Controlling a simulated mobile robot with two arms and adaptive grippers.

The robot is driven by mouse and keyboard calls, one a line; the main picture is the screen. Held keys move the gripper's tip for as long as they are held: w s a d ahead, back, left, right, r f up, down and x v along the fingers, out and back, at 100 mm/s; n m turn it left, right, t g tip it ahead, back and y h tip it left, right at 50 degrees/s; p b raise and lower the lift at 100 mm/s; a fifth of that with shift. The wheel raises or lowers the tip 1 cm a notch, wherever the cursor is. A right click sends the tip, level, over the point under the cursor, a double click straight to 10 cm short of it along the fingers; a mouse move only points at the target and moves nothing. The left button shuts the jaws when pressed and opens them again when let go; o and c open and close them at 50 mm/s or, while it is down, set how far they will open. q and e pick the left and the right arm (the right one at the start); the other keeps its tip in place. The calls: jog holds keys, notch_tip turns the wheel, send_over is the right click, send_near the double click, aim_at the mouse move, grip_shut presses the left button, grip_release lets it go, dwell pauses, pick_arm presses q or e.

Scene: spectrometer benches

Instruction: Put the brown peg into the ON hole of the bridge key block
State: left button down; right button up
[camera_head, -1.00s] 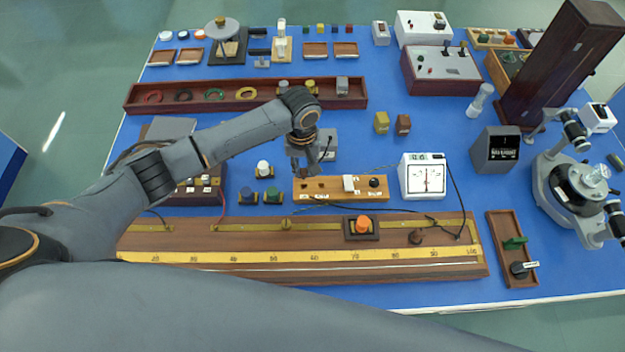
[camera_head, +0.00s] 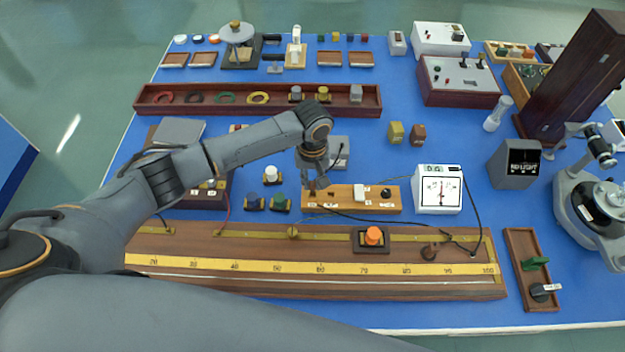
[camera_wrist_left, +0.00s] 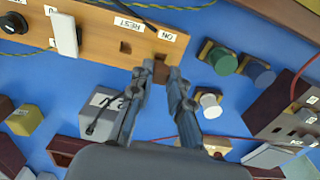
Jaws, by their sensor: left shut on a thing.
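The bridge key block is a light wooden bar (camera_head: 347,194) in the middle of the bench; it also shows in the left wrist view (camera_wrist_left: 98,27). There it carries a REST label beside an empty dark square hole (camera_wrist_left: 125,47) and an ON label (camera_wrist_left: 166,36). My left gripper (camera_head: 318,187) is over the block's left end. In the left wrist view its fingertips (camera_wrist_left: 158,73) are shut on the brown peg (camera_wrist_left: 160,71), just by the ON label. My right gripper is out of view.
A white meter (camera_head: 438,190) stands right of the block, with black leads nearby. Round colored plugs (camera_head: 272,175) sit to its left. The long ruled wooden board (camera_head: 230,258) lies in front. Blue bench top (camera_head: 440,140) is clear behind the meter.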

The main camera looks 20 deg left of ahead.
pick_arm(q)
jog(key=shift+f+b, duration=0.7)
jog(key=shift+f, duration=0.85)
jog(key=c, duration=1.2)
grip_release()
notch_tip(320, 180, up, 12)
